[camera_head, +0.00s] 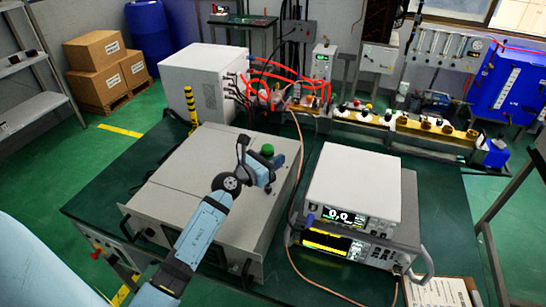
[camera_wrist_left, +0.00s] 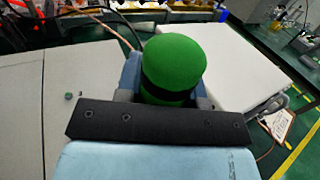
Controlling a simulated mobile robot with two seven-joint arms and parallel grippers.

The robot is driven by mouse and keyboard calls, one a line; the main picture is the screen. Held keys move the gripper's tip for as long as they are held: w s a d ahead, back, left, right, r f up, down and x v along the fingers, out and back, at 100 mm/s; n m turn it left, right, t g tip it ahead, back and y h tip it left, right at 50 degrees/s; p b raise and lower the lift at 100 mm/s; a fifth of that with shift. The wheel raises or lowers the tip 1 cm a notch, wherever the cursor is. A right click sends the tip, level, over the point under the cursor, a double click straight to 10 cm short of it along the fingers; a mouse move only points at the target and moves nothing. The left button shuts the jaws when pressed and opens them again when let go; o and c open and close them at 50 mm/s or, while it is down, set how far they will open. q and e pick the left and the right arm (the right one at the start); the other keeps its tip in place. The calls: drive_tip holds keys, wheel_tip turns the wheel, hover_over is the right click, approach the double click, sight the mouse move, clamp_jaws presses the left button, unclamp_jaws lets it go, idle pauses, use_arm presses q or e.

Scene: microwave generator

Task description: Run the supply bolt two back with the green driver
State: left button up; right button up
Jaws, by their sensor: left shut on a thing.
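My left gripper (camera_head: 258,178) reaches in over the large grey cabinet on the table, and its jaws are shut on the green driver (camera_head: 267,150). In the left wrist view the green driver (camera_wrist_left: 174,62) has a rounded green top and a black band, and it sits between the gripper's two fingers (camera_wrist_left: 166,92). Its lower end is hidden. A small green bolt-like piece (camera_wrist_left: 68,96) is on the cabinet top to the left, beside a small mark too small to read surely. It stands apart from the driver. My right gripper does not show.
The grey cabinet (camera_head: 160,190) has front handles. To its right stand stacked instruments with lit displays (camera_head: 345,214). A white box (camera_head: 203,85) with black cables is behind. An orange cable runs between cabinet and instruments. Green table (camera_head: 450,225) is bare at right.

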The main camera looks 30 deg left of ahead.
use_arm(q)
drive_tip(key=shift+f+b, duration=0.45)
drive_tip(key=shift+f, duration=0.25)
idle(0.9)
drive_tip(key=shift+s+d+p, duration=0.1)
drive_tip(key=shift+p, duration=0.3)
idle(0.8)
drive_tip(key=shift+r+p, duration=0.8)
drive_tip(key=shift+p, duration=0.1)
wheel_tip(320, 180, up, 8)
drive_tip(key=p, duration=0.4)
